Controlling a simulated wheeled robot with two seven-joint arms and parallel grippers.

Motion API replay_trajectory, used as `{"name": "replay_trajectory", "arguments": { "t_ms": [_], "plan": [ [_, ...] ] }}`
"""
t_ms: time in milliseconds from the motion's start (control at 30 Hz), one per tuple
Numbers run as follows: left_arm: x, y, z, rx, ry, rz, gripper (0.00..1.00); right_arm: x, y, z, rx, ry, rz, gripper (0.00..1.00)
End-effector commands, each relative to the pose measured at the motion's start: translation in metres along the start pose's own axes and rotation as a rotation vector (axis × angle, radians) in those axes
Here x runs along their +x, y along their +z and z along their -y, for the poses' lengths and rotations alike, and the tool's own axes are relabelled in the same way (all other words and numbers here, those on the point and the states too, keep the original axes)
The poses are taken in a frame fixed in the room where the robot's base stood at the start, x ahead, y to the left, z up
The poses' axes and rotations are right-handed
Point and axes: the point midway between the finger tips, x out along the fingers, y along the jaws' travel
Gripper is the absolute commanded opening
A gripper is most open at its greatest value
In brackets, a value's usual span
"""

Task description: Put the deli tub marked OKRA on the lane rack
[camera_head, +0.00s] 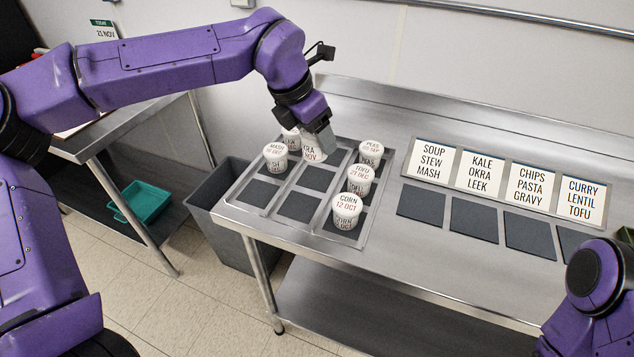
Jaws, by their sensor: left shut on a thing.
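A white deli tub (313,150) shows the letters "KRA" and "NOV" in part. The rest of its label is hidden by my left gripper (318,130), which is shut on it from above. The tub is upright at the back of the metal lane rack (279,219); I cannot tell whether it touches the rack. The rack has dark lanes and stands on the steel table. A MASH tub (275,160) stands at its left, with another tub (291,138) partly hidden behind. PEAS (371,152), TOFU (360,181) and CORN (346,211) tubs stand in its right lane. My right gripper is out of view.
Label cards, one reading KALE OKRA LEEK (485,175), stand right of the rack, with dark pads (474,219) before them. A grey bin (222,205) stands on the floor left of the table. A sign (104,30) reads TODAY 21 NOV. The rack's front-middle cell is empty.

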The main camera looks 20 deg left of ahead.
Motion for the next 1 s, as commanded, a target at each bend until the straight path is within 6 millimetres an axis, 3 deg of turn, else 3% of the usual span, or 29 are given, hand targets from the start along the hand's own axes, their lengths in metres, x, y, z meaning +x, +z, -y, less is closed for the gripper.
{"name": "replay_trajectory", "arguments": {
  "t_ms": [100,267,567,733,1000],
  "plan": [
    [-0.007,0.009,-0.001,-0.193,0.086,0.0,0.3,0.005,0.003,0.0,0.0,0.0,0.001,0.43],
    [-0.007,0.019,-0.007,-0.304,0.124,-0.005,0.3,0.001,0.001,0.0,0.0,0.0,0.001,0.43],
    [0.051,0.066,-0.06,-0.306,0.124,-0.008,0.3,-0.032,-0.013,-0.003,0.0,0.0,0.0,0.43],
    [0.096,0.071,-0.078,-0.304,0.123,-0.008,0.3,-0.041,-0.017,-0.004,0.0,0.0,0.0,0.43],
    [0.129,0.073,-0.088,-0.302,0.122,-0.007,0.3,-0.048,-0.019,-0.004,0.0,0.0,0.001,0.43]
  ]
}}
